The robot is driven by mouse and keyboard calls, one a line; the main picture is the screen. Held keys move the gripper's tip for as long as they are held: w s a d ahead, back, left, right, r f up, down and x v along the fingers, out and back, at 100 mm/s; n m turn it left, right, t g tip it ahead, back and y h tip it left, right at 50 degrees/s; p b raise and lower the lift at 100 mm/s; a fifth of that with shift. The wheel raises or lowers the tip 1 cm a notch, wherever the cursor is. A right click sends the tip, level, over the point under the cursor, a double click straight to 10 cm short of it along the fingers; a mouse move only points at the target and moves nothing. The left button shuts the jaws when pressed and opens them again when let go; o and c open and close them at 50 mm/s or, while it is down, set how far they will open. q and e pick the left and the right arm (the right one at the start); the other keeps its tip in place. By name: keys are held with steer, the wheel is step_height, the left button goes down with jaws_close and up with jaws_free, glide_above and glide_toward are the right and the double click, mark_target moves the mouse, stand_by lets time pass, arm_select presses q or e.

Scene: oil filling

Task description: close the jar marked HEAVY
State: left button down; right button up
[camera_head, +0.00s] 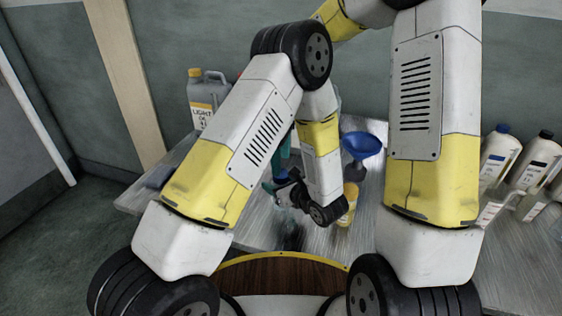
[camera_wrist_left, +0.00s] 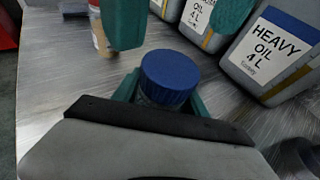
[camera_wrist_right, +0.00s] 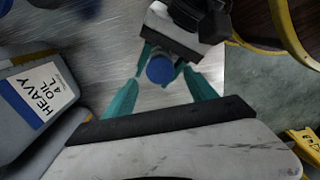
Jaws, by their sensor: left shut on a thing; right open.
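A jar with a round blue lid (camera_wrist_left: 170,76) stands between the teal fingers of my left gripper (camera_wrist_left: 166,94), which is shut on the jar's clear body just below the lid. The lid sits over the mouth; I cannot tell whether it is tight. No label shows on the jar, so its marking is hidden. In the right wrist view the lid (camera_wrist_right: 160,69) lies between the spread fingers of my right gripper (camera_wrist_right: 162,80), which is open, apparently not touching it. In the head view my arms hide most of the jar and both grippers.
A grey can labelled HEAVY OIL (camera_wrist_left: 275,48) stands close by and also shows in the right wrist view (camera_wrist_right: 38,98).

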steer(key=o, duration=0.6)
steer(key=shift+c, duration=0.2)
step_height(320, 180, up, 12)
arm_select(q)
steer(key=c, duration=0.5)
jaws_free()
